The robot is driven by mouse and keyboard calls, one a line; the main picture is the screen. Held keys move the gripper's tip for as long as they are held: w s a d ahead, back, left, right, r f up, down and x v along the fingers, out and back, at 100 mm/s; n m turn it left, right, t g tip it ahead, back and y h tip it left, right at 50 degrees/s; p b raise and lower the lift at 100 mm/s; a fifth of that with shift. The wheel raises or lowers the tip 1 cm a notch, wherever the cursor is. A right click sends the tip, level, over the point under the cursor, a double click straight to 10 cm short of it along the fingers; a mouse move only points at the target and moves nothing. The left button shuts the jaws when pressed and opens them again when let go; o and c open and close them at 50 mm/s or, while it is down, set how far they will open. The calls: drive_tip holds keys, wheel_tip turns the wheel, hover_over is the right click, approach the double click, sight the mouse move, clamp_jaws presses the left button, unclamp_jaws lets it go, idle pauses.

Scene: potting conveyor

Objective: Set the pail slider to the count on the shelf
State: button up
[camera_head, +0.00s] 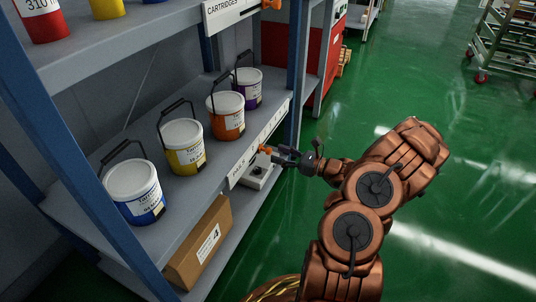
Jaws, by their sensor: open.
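A blue-labelled pail (134,191), a yellow one (183,146), an orange one (226,115) and a purple one (249,87) stand upright in a row on the middle shelf, white lids on and handles raised. The pail slider strip (240,168) runs along that shelf's front edge. Its orange knob (265,149) is towards the middle of the strip. My gripper (281,156) is open just right of the knob, its fingers pointing at the shelf edge. I cannot tell whether they touch the knob. The strip's markings are too small to read.
The upper shelf holds red (40,22) and yellow (107,8) containers and a "CARTRIDGES" strip (228,12) with its own orange knob (272,4). A cardboard box (200,245) and a grey-white device (258,177) sit below.

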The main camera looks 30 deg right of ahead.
sight(268, 150)
drive_tip(key=shift+b+x, duration=0.85)
drive_tip(key=shift+x, duration=1.6)
drive_tip(key=shift+c, duration=0.3)
clamp_jaws()
